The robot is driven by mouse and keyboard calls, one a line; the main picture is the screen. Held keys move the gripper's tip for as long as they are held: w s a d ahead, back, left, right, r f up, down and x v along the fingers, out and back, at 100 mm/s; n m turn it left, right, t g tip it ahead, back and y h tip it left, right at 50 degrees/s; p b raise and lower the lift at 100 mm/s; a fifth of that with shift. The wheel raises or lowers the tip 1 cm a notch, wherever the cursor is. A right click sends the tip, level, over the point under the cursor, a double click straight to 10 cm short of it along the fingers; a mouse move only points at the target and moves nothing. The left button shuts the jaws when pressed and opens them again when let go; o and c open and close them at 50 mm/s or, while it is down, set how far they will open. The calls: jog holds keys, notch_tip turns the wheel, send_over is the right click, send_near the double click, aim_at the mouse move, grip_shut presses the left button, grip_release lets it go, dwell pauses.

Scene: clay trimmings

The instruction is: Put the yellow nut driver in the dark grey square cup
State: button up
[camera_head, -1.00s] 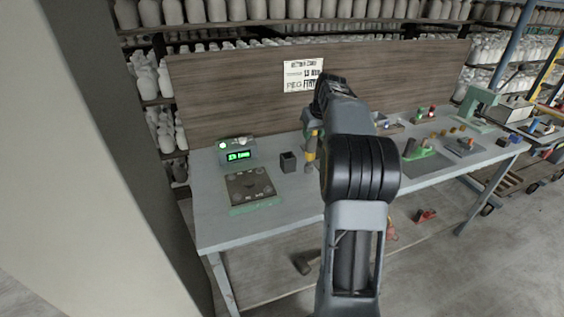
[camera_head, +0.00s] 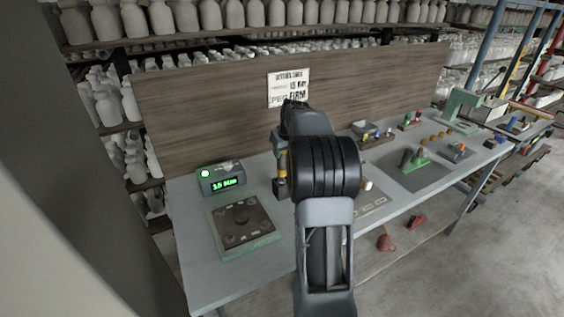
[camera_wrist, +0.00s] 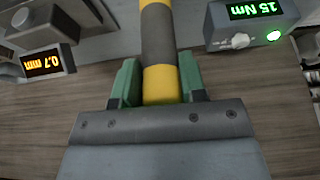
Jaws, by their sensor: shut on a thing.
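The yellow nut driver (camera_wrist: 160,84), with a dark grey band, is between the green fingers of my gripper (camera_wrist: 159,78) in the wrist view. The gripper is shut on it. In the head view the driver (camera_head: 282,174) shows as a small yellow piece left of my arm. The dark grey square cup (camera_head: 278,189) shows low against the driver, partly covered. I cannot tell whether the driver's lower end is above, in front of or inside the cup. The cup is not seen in the wrist view.
A box with a green readout (camera_head: 221,178) and a dark square plate on a green base (camera_head: 243,226) stand left of the cup. A wooden back panel (camera_head: 210,105) rises behind. Trays and small parts lie to the right. The table's front left is clear.

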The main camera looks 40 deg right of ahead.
aim_at(284, 157)
jog(key=shift+f, duration=2)
jog(key=o, duration=1)
